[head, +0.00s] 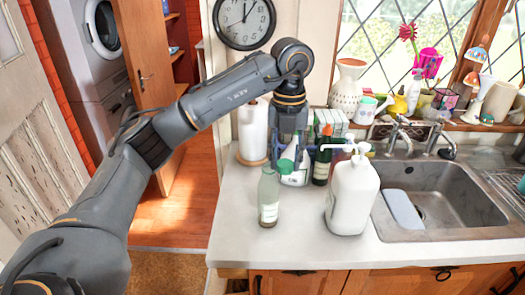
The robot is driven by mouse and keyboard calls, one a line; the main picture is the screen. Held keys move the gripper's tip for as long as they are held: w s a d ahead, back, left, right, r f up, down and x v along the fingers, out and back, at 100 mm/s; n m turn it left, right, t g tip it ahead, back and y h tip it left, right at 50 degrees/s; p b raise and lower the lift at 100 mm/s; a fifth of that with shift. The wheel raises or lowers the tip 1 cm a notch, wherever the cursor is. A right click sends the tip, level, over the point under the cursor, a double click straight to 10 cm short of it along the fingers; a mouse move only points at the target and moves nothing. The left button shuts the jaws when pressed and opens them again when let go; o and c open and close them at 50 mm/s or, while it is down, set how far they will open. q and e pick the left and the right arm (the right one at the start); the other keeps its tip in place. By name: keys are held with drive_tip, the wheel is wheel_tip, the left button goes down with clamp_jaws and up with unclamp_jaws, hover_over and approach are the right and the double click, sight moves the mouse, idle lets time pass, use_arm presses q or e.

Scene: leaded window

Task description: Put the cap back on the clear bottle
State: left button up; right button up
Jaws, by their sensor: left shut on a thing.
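The clear bottle (268,198) stands upright on the white countertop, left of the large white pump bottle. My left gripper (290,157) points down just behind and to the right of the bottle's neck. It is shut on the green cap (285,167), which shows close beside the bottle's mouth, to its right. I cannot tell the exact gap between them. The fingertips are partly lost against the bottles behind. My right gripper is not in view.
The white pump bottle (352,197) stands close on the right. A dark bottle (322,156) and a paper roll (253,131) stand behind. The sink (440,204) is to the right. The countertop (290,240) is clear in front.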

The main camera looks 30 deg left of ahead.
use_arm(q)
drive_tip(key=d+f+m, duration=0.3)
drive_tip(key=d+m, duration=0.4)
drive_tip(key=d, duration=0.1)
drive_tip(key=s+d+f+m, duration=0.45)
drive_tip(key=s+m, duration=0.25)
drive_tip(key=m, duration=0.8)
drive_tip(key=s+d+f+m, duration=0.3)
drive_tip(key=s+f+m, duration=0.3)
drive_tip(key=m, duration=0.9)
drive_tip(key=s+a+f+m+b, duration=0.2)
drive_tip(key=a+f+m+b, duration=0.1)
drive_tip(key=a, duration=0.6)
drive_tip(key=shift+f+m+b, duration=0.3)
drive_tip(key=shift+f+m, duration=0.2)
drive_tip(key=shift+f, duration=0.15)
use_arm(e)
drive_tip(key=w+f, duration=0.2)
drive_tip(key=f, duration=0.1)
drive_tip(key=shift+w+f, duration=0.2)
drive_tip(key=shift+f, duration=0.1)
use_arm(q)
drive_tip(key=shift+s, duration=0.15)
